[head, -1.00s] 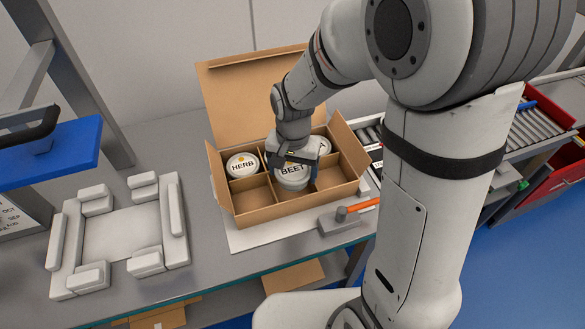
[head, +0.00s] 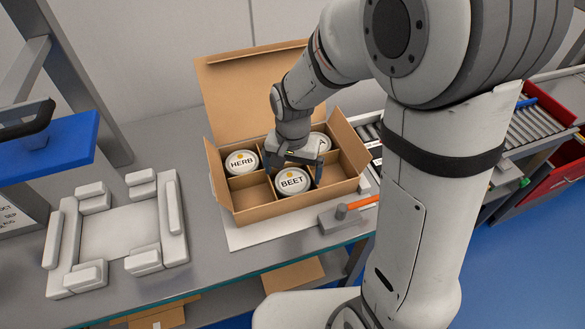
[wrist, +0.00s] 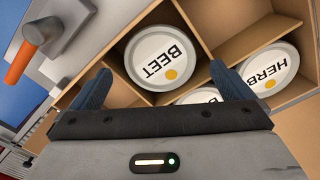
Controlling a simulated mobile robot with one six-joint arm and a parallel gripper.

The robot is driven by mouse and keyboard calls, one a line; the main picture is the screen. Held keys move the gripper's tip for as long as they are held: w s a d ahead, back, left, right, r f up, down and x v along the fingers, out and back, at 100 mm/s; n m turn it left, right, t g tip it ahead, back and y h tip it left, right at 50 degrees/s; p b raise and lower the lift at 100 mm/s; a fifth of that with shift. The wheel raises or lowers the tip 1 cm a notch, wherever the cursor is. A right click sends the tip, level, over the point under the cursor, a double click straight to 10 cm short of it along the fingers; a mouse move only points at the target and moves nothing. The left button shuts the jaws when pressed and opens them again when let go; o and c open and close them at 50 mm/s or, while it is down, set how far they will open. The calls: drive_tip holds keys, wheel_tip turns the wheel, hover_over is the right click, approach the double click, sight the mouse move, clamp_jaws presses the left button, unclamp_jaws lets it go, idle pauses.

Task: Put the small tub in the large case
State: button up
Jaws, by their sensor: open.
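The large case (head: 262,212) is an open cardboard box with dividers on the bench, its lid raised at the back. A round white tub marked BEET (head: 292,183) sits lid up in the front middle compartment. My gripper (head: 296,172) is open and empty, just behind and above the BEET tub. In the wrist view the BEET tub (wrist: 160,57) shows whole beyond my parted fingers. A tub marked HERB (head: 241,160) is in the back left compartment. Another white tub (head: 319,141) in the back row is partly hidden by my gripper.
A white fixture with raised pads (head: 118,232) stands to the left. Roller conveyors (head: 533,128) are at the right.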

sight(293, 181)
wheel_tip(293, 181, up, 13)
drive_tip(key=s+d+r+n+t, duration=0.1)
drive_tip(key=s+d+n+t, duration=0.2)
drive_tip(key=s+d, duration=0.9)
drive_tip(key=shift+d+n+p, duration=0.15)
drive_tip(key=shift+n+p, duration=0.15)
drive_tip(key=shift+p, duration=0.1)
drive_tip(key=shift+r, duration=0.1)
idle(1.0)
